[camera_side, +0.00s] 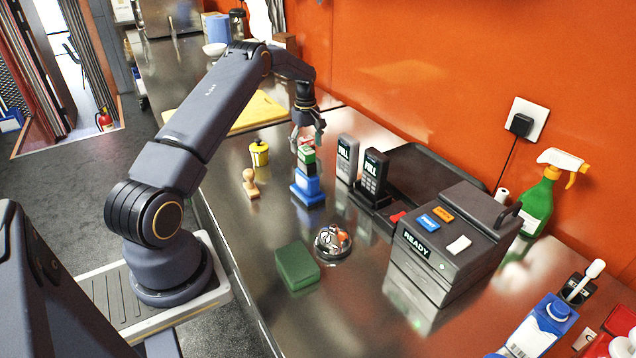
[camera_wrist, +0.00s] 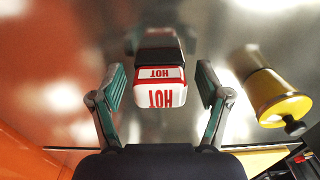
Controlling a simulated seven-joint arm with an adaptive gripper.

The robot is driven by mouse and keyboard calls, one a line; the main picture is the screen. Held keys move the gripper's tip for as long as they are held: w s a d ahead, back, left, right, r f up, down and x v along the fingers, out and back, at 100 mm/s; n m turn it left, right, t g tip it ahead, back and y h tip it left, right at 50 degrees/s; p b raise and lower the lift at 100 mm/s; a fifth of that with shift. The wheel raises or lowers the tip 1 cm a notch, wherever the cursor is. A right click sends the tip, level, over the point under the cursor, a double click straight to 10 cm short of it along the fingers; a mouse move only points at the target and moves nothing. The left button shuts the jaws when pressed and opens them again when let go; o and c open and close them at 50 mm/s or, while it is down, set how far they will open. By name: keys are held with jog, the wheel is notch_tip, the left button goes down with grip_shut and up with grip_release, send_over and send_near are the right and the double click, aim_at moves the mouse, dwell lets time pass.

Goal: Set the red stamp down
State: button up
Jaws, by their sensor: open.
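The red stamp, with a red-and-white top marked HOT and a black lower part, is in the wrist view (camera_wrist: 160,92). It sits between the spread fingers of my gripper (camera_wrist: 162,92), with a gap on each side. In the side view my gripper (camera_side: 306,136) points down with the red stamp (camera_side: 306,142) between its fingertips. The stamp's base is hidden there behind a green stamp (camera_side: 306,156) and a blue stamp (camera_side: 308,187). I cannot tell from these views whether the base touches the counter.
A yellow canister (camera_side: 259,153) and a wooden stamp (camera_side: 250,184) stand left of the stamps. A green block (camera_side: 297,266) and a round dish (camera_side: 332,241) lie nearer the camera. The counter between them is bare.

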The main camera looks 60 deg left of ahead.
aim_at(306, 137)
notch_tip(306, 137, up, 10)
jog(key=shift+r, duration=0.1)
jog(key=s+d+r+m+t, duration=0.15)
jog(key=d+r+m, duration=0.25)
jog(key=d+r, duration=0.5)
jog(key=s+d+r+m+t, duration=0.1)
jog(key=s+d+r+m, duration=0.2)
jog(key=d+r, duration=0.6)
jog(key=s+d+r+m+t, duration=0.2)
jog(key=s+d+m, duration=0.4)
jog(key=s+d, duration=0.55)
jog(key=s+d+f+m+t, duration=0.1)
jog(key=s+d+f+m, duration=0.4)
jog(key=s, duration=0.4)
jog(key=shift+s+d, duration=0.25)
jog(key=shift+d, duration=0.25)
